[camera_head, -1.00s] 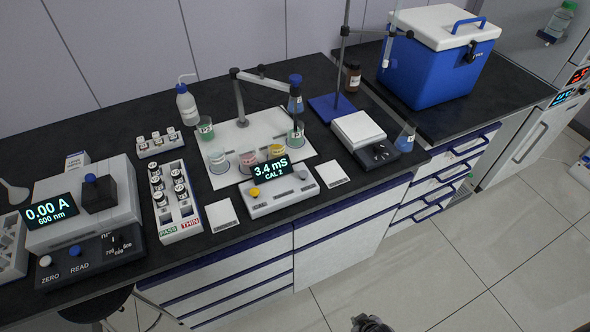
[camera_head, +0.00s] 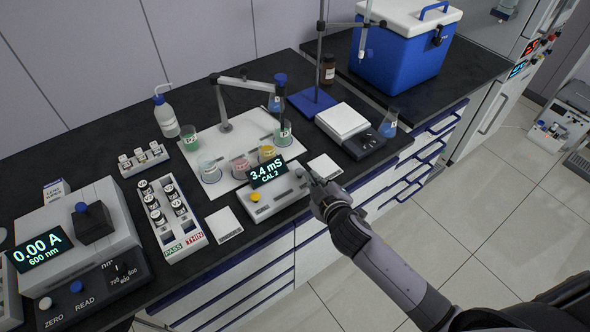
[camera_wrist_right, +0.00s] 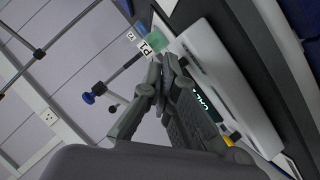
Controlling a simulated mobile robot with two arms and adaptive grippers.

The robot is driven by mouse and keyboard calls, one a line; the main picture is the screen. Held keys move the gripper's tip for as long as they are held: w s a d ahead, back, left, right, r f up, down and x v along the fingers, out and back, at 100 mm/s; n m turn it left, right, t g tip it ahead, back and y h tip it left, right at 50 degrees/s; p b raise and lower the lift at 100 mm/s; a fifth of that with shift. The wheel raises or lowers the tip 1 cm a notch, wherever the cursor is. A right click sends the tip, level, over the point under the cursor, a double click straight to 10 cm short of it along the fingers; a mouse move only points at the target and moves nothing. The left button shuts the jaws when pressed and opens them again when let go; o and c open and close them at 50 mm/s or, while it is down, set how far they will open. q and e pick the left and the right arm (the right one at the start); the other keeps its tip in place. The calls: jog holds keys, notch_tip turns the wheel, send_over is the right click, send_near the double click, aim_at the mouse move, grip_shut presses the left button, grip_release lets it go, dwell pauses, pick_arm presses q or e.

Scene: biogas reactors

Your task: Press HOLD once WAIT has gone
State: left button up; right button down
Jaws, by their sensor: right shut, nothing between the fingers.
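The white bench meter (camera_head: 275,203) stands near the bench's front edge. Its raised display (camera_head: 268,173) reads "3.4 mS" and "CAL 2"; no WAIT shows on it. A yellow button (camera_head: 254,195) is on its left part and a small grey knob or button (camera_head: 300,172) at its right end; I can read no HOLD label. My right gripper (camera_head: 311,178) is shut and empty, close by the meter's right end; I cannot tell whether it touches. In the right wrist view, the shut fingers (camera_wrist_right: 165,66) partly hide the meter and its display (camera_wrist_right: 208,106). My left gripper is not in view.
A white plate (camera_head: 235,165) with beakers stands behind the meter, under a probe arm (camera_head: 222,105). A balance (camera_head: 342,121) stands to the right, a photometer (camera_head: 75,250) and vial rack (camera_head: 182,245) to the left.

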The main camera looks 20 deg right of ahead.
jog(key=w+a+r+n+y, duration=0.3)
jog(key=a+r+n+y, duration=0.3)
jog(key=r+n, duration=0.3)
jog(key=w+a+r+n+y, duration=0.2)
jog(key=a+r+n+y, duration=0.45)
jog(key=r+n, duration=0.2)
jog(key=n+g+h, duration=0.5)
jog(key=n+g, duration=0.4)
jog(key=n, duration=0.3)
send_over(302, 169)
notch_tip(302, 169, down, 6)
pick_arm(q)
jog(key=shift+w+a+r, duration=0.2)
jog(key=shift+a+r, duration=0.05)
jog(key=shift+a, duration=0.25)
pick_arm(e)
jog(key=shift+f, duration=0.1)
notch_tip(302, 169, down, 8)
jog(key=b, duration=0.5)
jog(key=shift+r, duration=0.25)
pick_arm(q)
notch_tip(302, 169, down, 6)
jog(key=shift+b, duration=0.4)
pick_arm(e)
jog(key=shift+a+f, duration=0.1)
jog(key=shift+f, duration=0.55)
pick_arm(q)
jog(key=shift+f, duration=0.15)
pick_arm(e)
jog(key=shift+f, duration=0.1)
